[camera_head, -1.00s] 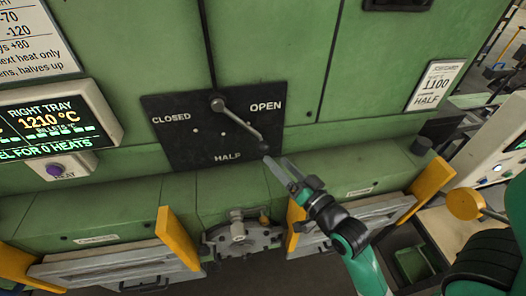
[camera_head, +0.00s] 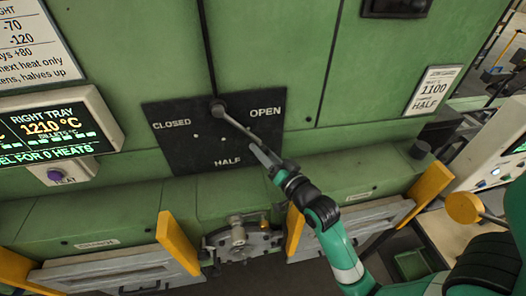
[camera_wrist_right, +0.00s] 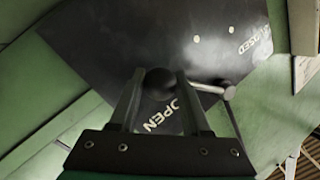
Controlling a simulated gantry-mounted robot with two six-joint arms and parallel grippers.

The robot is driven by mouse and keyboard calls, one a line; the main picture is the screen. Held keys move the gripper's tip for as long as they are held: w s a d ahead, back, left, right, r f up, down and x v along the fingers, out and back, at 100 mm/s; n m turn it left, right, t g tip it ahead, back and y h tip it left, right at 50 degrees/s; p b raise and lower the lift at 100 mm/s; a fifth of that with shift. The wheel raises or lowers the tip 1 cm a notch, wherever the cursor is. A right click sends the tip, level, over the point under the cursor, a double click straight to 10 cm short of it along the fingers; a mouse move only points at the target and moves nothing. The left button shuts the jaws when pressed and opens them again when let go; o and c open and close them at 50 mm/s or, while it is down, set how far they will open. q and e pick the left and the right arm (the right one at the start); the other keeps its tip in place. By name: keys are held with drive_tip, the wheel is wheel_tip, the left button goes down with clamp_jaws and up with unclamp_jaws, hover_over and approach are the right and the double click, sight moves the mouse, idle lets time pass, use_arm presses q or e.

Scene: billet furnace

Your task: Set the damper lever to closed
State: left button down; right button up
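The damper lever (camera_head: 238,124) is a grey rod on a black plate (camera_head: 182,154) marked CLOSED, OPEN and HALF. It slants down and right from its pivot, its end below the OPEN label and right of HALF. In the right wrist view the dark round knob (camera_wrist_right: 160,82) sits between my right gripper's fingertips (camera_wrist_right: 160,76), which appear to touch it on both sides. In the head view my right gripper (camera_head: 259,148) covers the knob and seems closed on it. My left gripper is not in view.
A display box (camera_head: 58,128) with a purple HEAT button (camera_head: 54,174) is left of the plate. Yellow brackets (camera_head: 177,243) and a metal latch (camera_head: 238,238) stand below. A control console (camera_head: 498,150) is at the right. The panel left of the lever is clear.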

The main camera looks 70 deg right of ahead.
clamp_jaws()
idle(0.9)
